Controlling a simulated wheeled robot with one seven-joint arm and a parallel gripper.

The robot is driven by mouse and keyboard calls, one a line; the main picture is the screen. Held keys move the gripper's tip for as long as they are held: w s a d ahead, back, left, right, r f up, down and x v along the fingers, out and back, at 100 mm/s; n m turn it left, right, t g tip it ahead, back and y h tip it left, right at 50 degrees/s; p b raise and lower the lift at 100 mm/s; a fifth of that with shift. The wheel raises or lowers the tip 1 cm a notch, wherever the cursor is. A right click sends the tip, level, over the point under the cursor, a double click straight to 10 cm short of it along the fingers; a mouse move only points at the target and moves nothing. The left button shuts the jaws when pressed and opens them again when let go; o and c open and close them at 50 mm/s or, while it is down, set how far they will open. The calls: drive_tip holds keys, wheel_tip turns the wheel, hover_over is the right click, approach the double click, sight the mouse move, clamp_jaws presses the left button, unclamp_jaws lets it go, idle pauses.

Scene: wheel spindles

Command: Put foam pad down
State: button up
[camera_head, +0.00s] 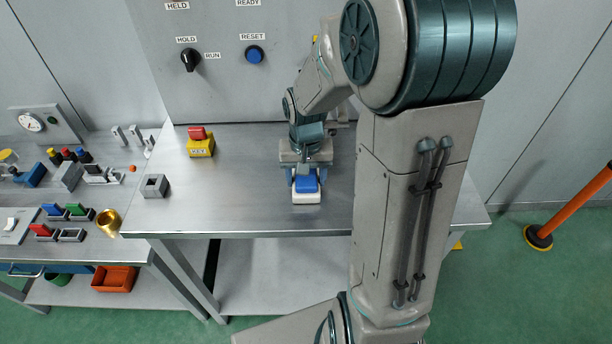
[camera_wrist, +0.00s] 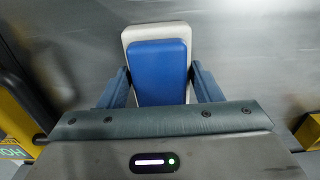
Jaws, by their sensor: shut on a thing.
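The foam pad (camera_wrist: 158,72) is a blue block between the two fingers of my gripper (camera_wrist: 162,88). In the head view the blue pad (camera_head: 307,184) shows at the end of my gripper (camera_head: 306,178), near the table's front edge. A white block (camera_head: 306,198) lies beneath or just beyond the pad. In the wrist view its pale rim (camera_wrist: 140,33) shows around the pad's far end and sides. My gripper is shut on the blue pad. Whether the pad touches the white block cannot be told.
The steel table (camera_head: 250,215) has free room left of my gripper. A panel with a black knob (camera_head: 190,60) rises behind. A side bench (camera_head: 90,255) holds several parts.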

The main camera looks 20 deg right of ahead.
drive_tip(key=o, duration=1.1)
drive_tip(key=shift+f, duration=0.15)
wheel_tip(320, 180, up, 11)
drive_tip(key=shift+r, duration=0.1)
drive_tip(key=s+a+n+t, duration=0.1)
drive_tip(key=s, duration=0.3)
drive_tip(key=s+a+n+t, duration=0.1)
drive_tip(key=s, duration=0.4)
drive_tip(key=s+r+n, duration=0.1)
drive_tip(key=s, duration=0.3)
drive_tip(key=shift+s+a+r+n+t, duration=0.1)
drive_tip(key=shift+s+a+n+t, duration=0.05)
drive_tip(key=shift+a+n+t, duration=0.25)
drive_tip(key=shift+c, duration=0.2)
